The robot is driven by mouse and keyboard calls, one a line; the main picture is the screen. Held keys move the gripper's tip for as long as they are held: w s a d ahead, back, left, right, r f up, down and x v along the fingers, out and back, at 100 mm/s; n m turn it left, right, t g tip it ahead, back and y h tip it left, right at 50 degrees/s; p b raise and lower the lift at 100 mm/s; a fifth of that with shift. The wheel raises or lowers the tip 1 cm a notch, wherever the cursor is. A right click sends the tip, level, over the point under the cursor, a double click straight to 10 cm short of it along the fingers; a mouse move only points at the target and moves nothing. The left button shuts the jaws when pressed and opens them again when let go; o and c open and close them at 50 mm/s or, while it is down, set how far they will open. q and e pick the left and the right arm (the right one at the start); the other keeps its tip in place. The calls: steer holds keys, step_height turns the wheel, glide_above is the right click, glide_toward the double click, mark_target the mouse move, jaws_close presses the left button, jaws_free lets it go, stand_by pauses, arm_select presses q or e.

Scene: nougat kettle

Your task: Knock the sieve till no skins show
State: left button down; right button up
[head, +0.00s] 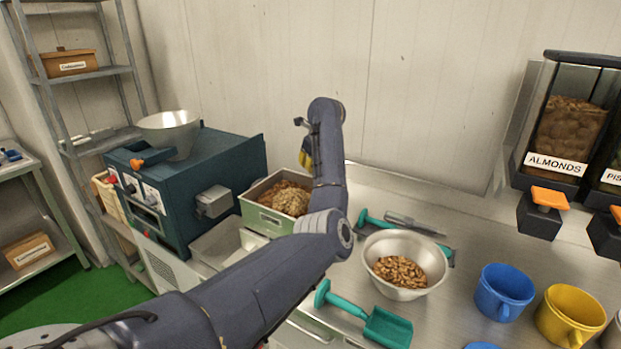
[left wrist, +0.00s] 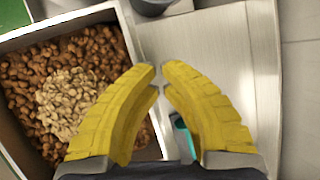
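A square, green-sided box (head: 262,217), the only thing I see that could be the sieve, stands beside the blue-green machine. In the left wrist view the box (left wrist: 62,28) holds brown pieces, with a pale heap (left wrist: 72,100) of nuts in the middle. Brown still shows all around the heap. My left gripper (head: 306,158) is above and behind the box's right side, partly hidden by my arm. In the left wrist view its yellow fingers (left wrist: 161,78) are slightly apart with nothing between them, beside the box wall. My right gripper is not in view.
A steel bowl of nuts (head: 398,240), a teal scoop (head: 387,327) and blue (head: 503,292) and yellow (head: 568,316) cups stand on the counter to the right. An empty metal tray (head: 213,243) is near the machine (head: 222,157). An almond dispenser (head: 565,130) hangs at right.

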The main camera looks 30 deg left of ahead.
arm_select(q)
steer(key=shift+f, duration=0.35)
steer(key=shift+s+d+f, duration=0.1)
steer(key=shift+s+f, duration=0.15)
steer(key=shift+f, duration=0.45)
stand_by(0.9)
steer(key=shift+d+f, duration=0.2)
steer(key=shift+f, duration=0.35)
stand_by(0.4)
steer(key=shift+r, duration=0.1)
steer(key=r, duration=0.2)
steer(key=shift+w+r, duration=0.4)
stand_by(0.4)
steer(key=shift+a+r, duration=0.1)
steer(key=shift+w+r, duration=0.25)
steer(key=shift+r, duration=1)
steer(key=shift+w+r, duration=0.25)
steer(key=shift+r, duration=0.95)
steer(key=shift+a, duration=0.1)
